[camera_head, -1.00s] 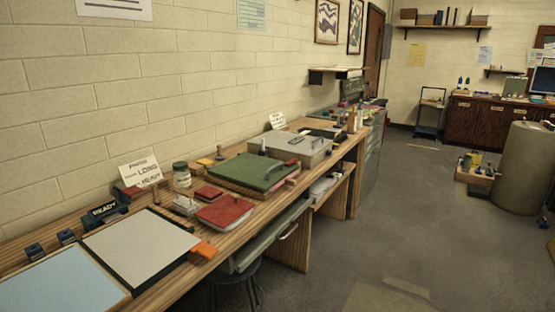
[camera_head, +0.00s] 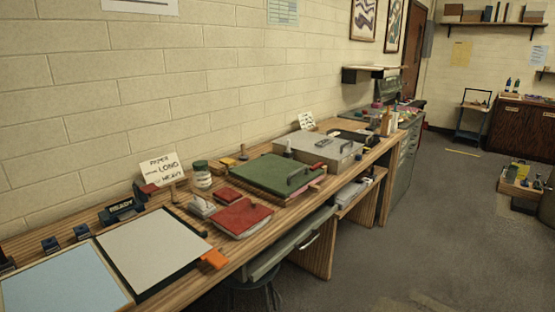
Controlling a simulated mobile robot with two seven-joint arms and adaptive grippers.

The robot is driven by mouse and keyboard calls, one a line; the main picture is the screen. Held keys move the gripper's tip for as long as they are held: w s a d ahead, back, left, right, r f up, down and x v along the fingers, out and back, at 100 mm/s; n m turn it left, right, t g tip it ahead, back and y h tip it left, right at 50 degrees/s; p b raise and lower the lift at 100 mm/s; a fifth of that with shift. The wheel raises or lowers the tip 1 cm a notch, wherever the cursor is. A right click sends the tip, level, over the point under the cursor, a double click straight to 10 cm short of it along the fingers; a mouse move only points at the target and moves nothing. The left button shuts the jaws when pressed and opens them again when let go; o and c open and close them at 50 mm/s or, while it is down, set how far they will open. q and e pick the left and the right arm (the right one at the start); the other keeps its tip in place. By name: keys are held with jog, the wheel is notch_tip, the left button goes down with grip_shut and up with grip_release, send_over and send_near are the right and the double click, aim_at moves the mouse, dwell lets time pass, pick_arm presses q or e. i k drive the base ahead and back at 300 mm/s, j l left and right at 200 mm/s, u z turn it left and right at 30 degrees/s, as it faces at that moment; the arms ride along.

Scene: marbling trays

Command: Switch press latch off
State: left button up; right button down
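Neither of my grippers is in view. I cannot clearly make out a press latch. A grey box (camera_head: 340,152) with a dark piece on its lid sits toward the far part of the wooden bench. In front of it lies a green flat-topped block (camera_head: 270,172) with a dark handle at its right side. A red flat-topped piece (camera_head: 240,218) with a small handle lies nearer.
A grey-white panel (camera_head: 155,247) and a light blue tray (camera_head: 55,283) lie at the bench's near end. An orange piece (camera_head: 214,259) sits at the front edge. A lidded jar (camera_head: 202,177) and a handwritten card (camera_head: 163,168) stand by the wall. The floor (camera_head: 400,260) at right is open.

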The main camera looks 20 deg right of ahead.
aim_at(316, 166)
jog(key=i+l+u, duration=0.1)
jog(key=l+u, duration=0.15)
jog(key=l, duration=0.2)
jog(key=l+u, duration=0.25)
jog(key=l, duration=0.25)
jog(key=l+u, duration=0.25)
jog(key=l, duration=1.75)
jog(key=k+l, duration=0.1)
jog(key=l, duration=0.85)
jog(key=l+u, duration=0.05)
